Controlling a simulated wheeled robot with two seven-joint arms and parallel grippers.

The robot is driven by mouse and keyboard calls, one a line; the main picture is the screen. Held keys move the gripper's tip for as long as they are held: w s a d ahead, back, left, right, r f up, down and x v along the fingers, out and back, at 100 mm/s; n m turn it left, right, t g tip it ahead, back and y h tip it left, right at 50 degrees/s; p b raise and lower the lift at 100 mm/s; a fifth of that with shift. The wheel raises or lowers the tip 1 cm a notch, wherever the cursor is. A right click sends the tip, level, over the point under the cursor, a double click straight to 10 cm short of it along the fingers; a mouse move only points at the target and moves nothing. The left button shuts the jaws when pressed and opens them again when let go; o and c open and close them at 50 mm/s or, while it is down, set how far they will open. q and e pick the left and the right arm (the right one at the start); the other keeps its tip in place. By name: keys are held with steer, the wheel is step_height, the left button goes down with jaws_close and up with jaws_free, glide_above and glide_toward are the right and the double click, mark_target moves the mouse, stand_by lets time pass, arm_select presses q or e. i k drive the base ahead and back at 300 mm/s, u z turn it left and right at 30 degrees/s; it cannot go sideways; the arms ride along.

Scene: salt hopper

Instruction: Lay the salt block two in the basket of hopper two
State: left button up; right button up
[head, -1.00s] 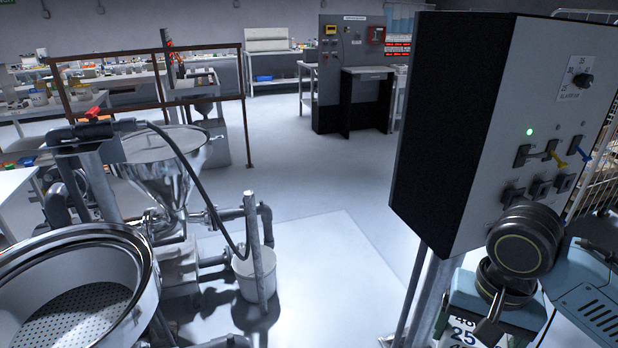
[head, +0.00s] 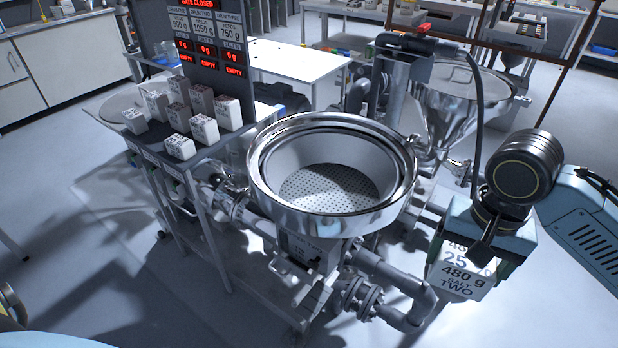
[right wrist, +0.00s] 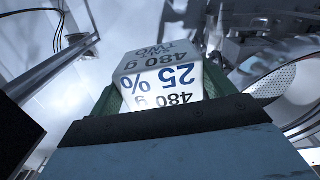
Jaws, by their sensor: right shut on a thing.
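Salt block two (head: 462,272) is a white block printed "25 %", "480 g" and "TWO". My right gripper (head: 482,245) is shut on it and holds it in the air, right of the near steel hopper. The block also shows between the green-edged jaws in the right wrist view (right wrist: 165,78). The near hopper (head: 385,200) is a wide, polished, open bowl. Its perforated grey basket (head: 330,188) looks empty. A plate on its front is too small to read surely, so I cannot confirm its number. My left gripper is not in view.
Several white blocks (head: 205,128) stand on a cart shelf left of the hopper. A display board (head: 205,35) above reads "GATE CLOSED". A second steel hopper (head: 455,112) stands behind. Grey pipes (head: 395,280) run below the near bowl, close to the held block.

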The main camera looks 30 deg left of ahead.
mark_target(333, 188)
steer(key=u, duration=1.35)
steer(key=i, duration=1)
